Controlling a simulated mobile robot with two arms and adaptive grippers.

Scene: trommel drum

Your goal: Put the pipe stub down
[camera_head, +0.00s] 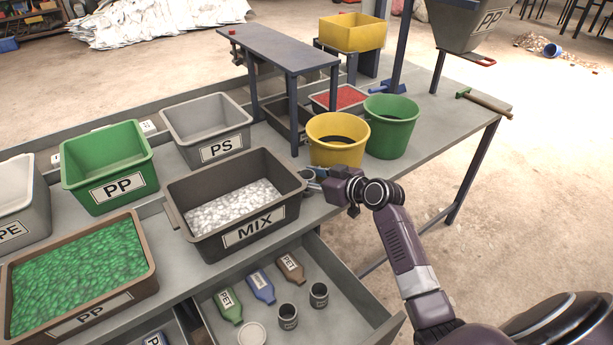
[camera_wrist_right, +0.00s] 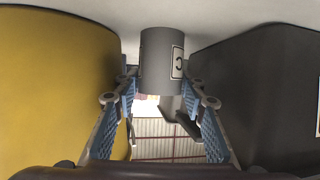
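The pipe stub is a short grey cylinder (camera_wrist_right: 161,60) with a pale label, seen in the right wrist view. It sits between the fingertips of my right gripper (camera_wrist_right: 160,92), which appear to press on both its sides. In the head view my right gripper (camera_head: 313,182) is low at the tabletop, between the yellow bucket and the MIX bin. The stub's end is close to the grey table surface (camera_wrist_right: 225,14); I cannot tell whether it touches. My left gripper is not in view.
The yellow bucket (camera_head: 337,153) and the dark MIX bin (camera_head: 218,241) stand close on either side of my right gripper. A green bucket (camera_head: 391,139) stands behind. An open drawer (camera_head: 345,311) in front holds bottles and small grey cylinders. The right end of the tabletop (camera_head: 452,116) is mostly clear.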

